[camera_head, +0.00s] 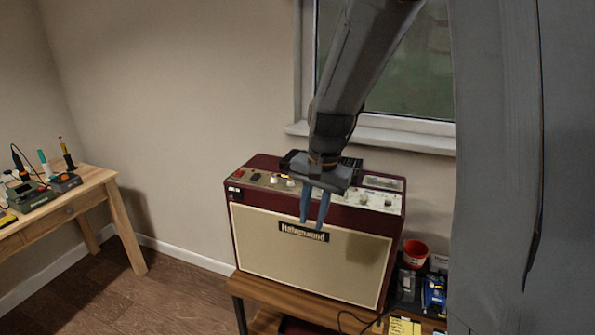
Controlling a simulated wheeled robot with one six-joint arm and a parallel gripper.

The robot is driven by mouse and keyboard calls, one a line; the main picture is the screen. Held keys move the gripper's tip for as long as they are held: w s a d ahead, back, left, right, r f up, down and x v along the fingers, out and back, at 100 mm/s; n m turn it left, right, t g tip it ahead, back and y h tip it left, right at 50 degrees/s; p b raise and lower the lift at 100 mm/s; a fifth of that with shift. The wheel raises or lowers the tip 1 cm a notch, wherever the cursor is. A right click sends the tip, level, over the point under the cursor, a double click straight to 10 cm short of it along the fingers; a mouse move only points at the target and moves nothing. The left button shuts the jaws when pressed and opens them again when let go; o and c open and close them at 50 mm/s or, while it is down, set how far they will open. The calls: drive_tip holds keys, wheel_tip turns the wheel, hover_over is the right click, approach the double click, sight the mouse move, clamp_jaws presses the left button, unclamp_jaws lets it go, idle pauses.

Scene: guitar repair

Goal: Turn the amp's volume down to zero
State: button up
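The amp (300,262) is a dark red box with a cream grille and a "Hallenwood" name plate. It stands upright on a low wooden bench. Its control panel (345,194) runs along the top front edge. Knobs show left of my gripper, one being a pale knob (290,183), and right of it, one being a silver knob (388,201). Labels are too small to read, so I cannot tell which is volume. My gripper (312,222) points down in front of the panel's middle, its two blue fingers apart with nothing seen between them. It hides the panel's middle; contact with a knob cannot be told.
A wooden bench (275,292) carries the amp. A red cup (415,252) and a blue item (434,293) crowd its right side. A workbench with soldering tools (98,182) stands at left. Open floor (165,300) lies between them. A window sill (400,137) is behind.

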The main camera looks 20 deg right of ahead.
sight(290, 180)
drive_tip(key=w+d+r+m+y+p, duration=0.1)
drive_tip(key=w+d+r+m+y, duration=0.15)
drive_tip(key=w+m, duration=0.6)
drive_tip(key=w+d+r+m+y+p, duration=0.1)
drive_tip(key=w+r+m, duration=0.35)
drive_tip(key=w, duration=0.75)
drive_tip(key=shift+m, duration=0.5)
drive_tip(key=p+x, duration=0.1)
drive_tip(key=x, duration=0.1)
drive_tip(key=p+x, duration=0.1)
drive_tip(key=x, duration=0.2)
drive_tip(key=w+p+x, duration=0.1)
drive_tip(key=x, duration=0.2)
drive_tip(key=shift+d+f, duration=0.25)
drive_tip(key=shift+d, duration=0.1)
drive_tip(key=shift+c, duration=0.5)
clamp_jaws()
